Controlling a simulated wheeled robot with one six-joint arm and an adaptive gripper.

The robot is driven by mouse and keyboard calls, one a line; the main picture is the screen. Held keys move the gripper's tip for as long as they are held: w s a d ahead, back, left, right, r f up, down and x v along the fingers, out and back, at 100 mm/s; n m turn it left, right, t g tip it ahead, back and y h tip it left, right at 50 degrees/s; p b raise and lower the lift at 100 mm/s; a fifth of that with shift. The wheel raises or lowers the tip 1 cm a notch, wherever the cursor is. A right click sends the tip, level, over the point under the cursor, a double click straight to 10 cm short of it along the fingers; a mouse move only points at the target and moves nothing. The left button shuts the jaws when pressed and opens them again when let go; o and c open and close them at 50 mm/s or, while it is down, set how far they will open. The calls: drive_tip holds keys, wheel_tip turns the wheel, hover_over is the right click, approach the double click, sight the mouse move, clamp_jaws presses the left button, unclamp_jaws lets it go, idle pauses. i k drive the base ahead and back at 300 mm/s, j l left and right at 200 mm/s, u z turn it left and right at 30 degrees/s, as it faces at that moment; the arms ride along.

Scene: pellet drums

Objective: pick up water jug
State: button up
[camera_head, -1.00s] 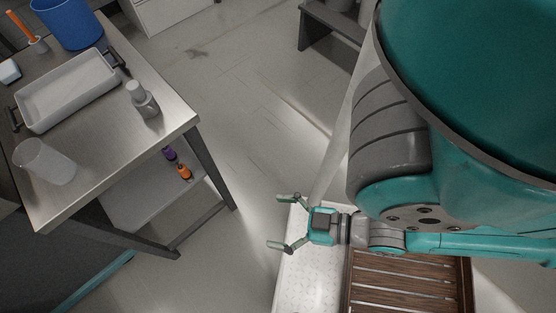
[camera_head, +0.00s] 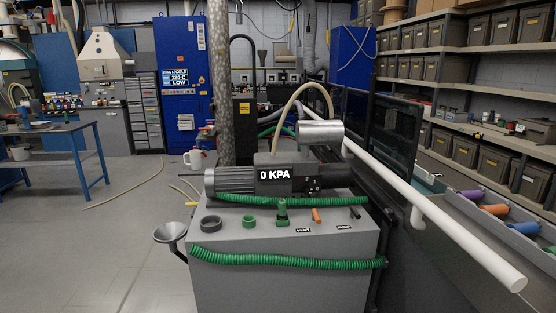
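A small white jug-like vessel (camera_head: 193,160) with a handle and a reddish mark stands behind the left end of the grey pump cabinet. It is small in the picture, and I cannot tell whether it is the water jug. A white pot (camera_head: 20,152) is by the blue bench at the far left; its details are too small to tell. My gripper and arm are not in this view.
A grey cabinet (camera_head: 285,285) with a pump reading 0 KPA (camera_head: 275,180) and a green coiled hose (camera_head: 285,260) fills the middle. A funnel (camera_head: 170,233) juts from its left side. Binned shelves (camera_head: 480,60) line the right. Open floor (camera_head: 90,245) lies at left.

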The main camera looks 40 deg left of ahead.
sight(195, 155)
drive_tip(key=u, duration=1.9)
